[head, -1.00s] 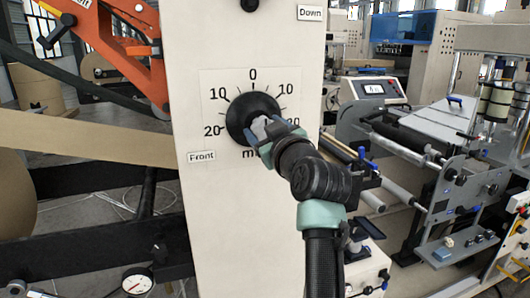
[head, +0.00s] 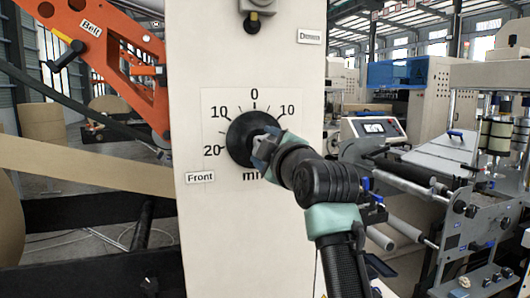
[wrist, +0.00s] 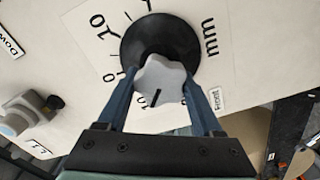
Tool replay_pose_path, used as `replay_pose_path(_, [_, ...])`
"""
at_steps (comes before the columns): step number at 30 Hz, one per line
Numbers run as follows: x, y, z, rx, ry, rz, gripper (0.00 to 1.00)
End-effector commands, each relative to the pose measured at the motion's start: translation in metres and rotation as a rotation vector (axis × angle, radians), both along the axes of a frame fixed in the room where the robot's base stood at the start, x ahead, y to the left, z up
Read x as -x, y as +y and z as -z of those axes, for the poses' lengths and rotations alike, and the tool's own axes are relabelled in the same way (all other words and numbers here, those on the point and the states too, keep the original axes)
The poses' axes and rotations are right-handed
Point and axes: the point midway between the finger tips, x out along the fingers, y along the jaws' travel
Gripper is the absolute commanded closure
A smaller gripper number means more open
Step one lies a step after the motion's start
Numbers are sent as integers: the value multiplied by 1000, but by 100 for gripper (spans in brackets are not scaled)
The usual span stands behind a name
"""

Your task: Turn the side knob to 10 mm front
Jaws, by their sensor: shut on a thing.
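The side knob is a light grey lobed knob (wrist: 160,78) on a black round base (head: 243,137), set on a white panel. Its dial reads 0 at the top, with 10 and 20 on the left side. A "Front" label (head: 200,177) is at the lower left. My gripper (head: 266,146) is at the knob in the head view. In the wrist view its blue fingers (wrist: 158,92) are shut on the knob's two sides. The knob's black line points down in the wrist view, toward the dial's Front half.
A "Down" label (head: 309,37) and a small black-ended control (head: 252,24) are higher on the panel. An orange arm (head: 110,50) and a kraft web (head: 80,165) are at left. Machines with rollers (head: 440,190) stand at right.

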Motion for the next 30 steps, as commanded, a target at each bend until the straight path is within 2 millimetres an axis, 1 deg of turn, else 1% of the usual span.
replay_pose_path(6, [0, 0, 1, 31, -8, 0, 88])
replay_pose_path(17, [0, 0, 1, 34, -8, -1, 88])
replay_pose_path(18, [0, 0, 1, 34, -8, -1, 29])
replay_pose_path(22, [0, 0, 1, 33, -9, -1, 6])
replay_pose_path(23, [0, 0, 1, 33, -9, -1, 3])
replay_pose_path(30, [0, 0, 0, 33, -10, 0, 3])
